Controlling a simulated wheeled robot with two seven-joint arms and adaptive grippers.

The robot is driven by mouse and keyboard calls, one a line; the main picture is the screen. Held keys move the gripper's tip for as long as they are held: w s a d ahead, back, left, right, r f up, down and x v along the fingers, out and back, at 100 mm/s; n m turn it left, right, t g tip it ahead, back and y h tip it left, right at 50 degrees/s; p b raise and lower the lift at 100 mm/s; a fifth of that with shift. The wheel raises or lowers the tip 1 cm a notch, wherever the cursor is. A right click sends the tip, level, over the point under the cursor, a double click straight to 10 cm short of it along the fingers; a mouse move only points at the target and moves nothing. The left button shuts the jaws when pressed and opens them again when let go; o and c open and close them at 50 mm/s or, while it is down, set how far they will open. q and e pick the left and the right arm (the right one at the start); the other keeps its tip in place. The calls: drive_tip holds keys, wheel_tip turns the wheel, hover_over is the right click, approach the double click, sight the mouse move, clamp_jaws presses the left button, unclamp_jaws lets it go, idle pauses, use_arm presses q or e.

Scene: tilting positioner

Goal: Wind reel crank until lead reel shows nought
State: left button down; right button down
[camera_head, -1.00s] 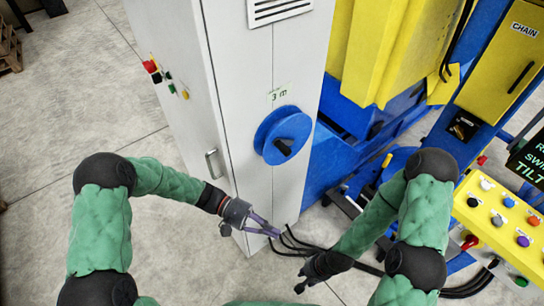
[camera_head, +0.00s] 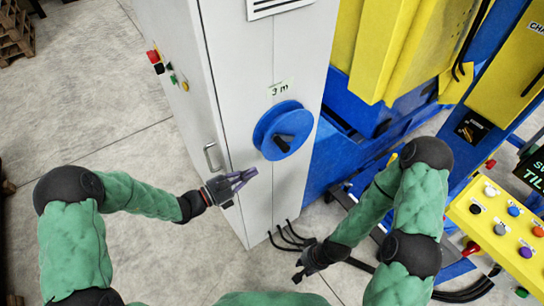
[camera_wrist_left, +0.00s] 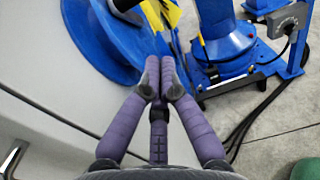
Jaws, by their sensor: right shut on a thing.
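The blue lead reel (camera_head: 270,138) is mounted on the front of the grey cabinet. Its dark crank handle (camera_head: 283,144) sticks out from the reel's face. A label above the reel (camera_head: 280,89) appears to read 3 m. My left gripper (camera_head: 251,176) is below and left of the reel, apart from the crank, with its purple fingertips close together and nothing visible between them. In the left wrist view, the reel (camera_wrist_left: 100,45) fills the upper left beyond the fingertips. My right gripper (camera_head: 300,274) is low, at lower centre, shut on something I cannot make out.
The grey cabinet (camera_head: 167,70) has a door handle (camera_head: 212,157) left of my left gripper. Black cables (camera_head: 290,238) run from its base across the floor. Blue and yellow machinery (camera_head: 395,50) and a yellow button panel (camera_head: 500,225) stand to the right.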

use_arm(q)
drive_tip(key=w+d+r, duration=0.3)
drive_tip(key=w+d, duration=0.1)
drive_tip(key=d, duration=0.2)
drive_tip(key=shift+w+d, duration=0.3)
drive_tip(key=shift+d, duration=0.1)
